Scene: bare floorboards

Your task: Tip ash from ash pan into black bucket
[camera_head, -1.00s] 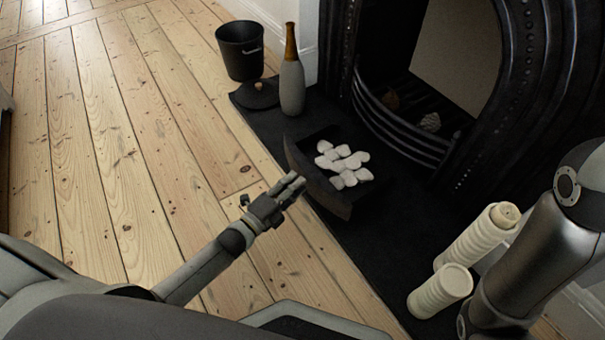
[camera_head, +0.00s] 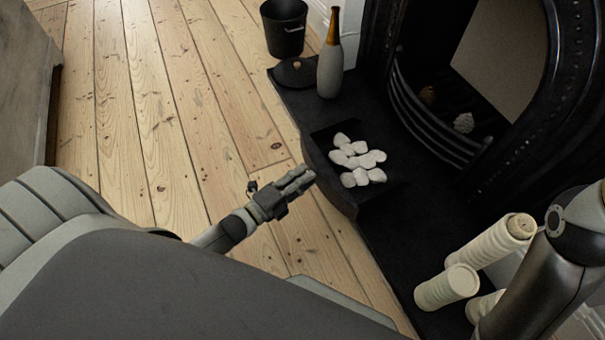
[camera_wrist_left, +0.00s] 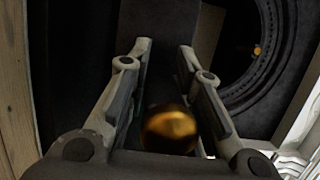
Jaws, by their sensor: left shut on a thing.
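The black ash pan (camera_head: 330,184) sits on the dark hearth in front of the grate in the head view, holding several whitish lumps (camera_head: 358,160). My left gripper (camera_head: 308,178) is at the pan's front. In the left wrist view a round brass knob (camera_wrist_left: 170,129) lies between its two fingers (camera_wrist_left: 170,88), and they are shut on it. The contact itself is small and dark in the head view. The black bucket (camera_head: 285,30) stands upright on the floorboards at the top, well apart from the pan. My right gripper is out of view.
A grey bottle with an amber neck (camera_head: 330,70) and a dark round lid (camera_head: 296,72) are between pan and bucket. The black fireplace (camera_head: 430,130) borders the hearth. The floorboards (camera_head: 170,130) left of the hearth are clear.

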